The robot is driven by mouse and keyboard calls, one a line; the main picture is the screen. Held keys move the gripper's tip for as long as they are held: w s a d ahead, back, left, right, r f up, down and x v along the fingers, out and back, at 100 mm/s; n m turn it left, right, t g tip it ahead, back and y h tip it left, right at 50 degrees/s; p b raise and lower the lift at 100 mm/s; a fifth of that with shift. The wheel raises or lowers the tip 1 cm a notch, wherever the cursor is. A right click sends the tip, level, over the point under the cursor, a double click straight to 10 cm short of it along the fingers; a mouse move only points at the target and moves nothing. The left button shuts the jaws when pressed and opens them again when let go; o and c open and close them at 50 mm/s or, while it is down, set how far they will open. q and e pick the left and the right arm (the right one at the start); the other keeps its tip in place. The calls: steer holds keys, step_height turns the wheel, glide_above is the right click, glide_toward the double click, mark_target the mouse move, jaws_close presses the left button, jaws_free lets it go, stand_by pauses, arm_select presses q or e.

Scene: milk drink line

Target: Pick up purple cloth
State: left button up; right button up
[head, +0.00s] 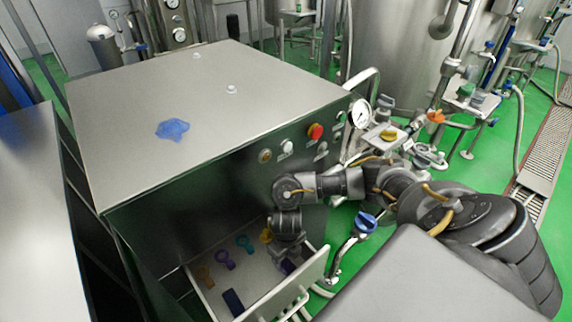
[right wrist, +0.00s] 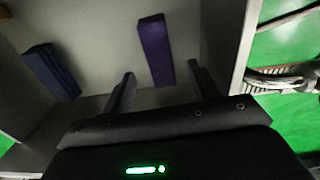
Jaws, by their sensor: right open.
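The purple cloth (right wrist: 155,48) is a narrow folded strip lying on the drawer floor in the right wrist view. In the head view only a bit of purple (head: 288,266) shows beneath my right gripper, which hides the rest. My right gripper (head: 287,248) points down into the open drawer. In the right wrist view its two fingers (right wrist: 161,76) are apart, with the near end of the purple cloth showing between them. I cannot tell how high the fingertips are above it. My left gripper is in neither view.
A blue crumpled cloth (head: 172,130) lies on the steel cabinet top (head: 230,75).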

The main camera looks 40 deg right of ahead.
mark_target(286, 264)
steer(key=shift+w+f+b, duration=0.1)
steer(key=shift+f+b, duration=0.35)
steer(key=shift+f, duration=2.4)
steer(key=shift+c, duration=0.3)
steer(key=c, duration=1)
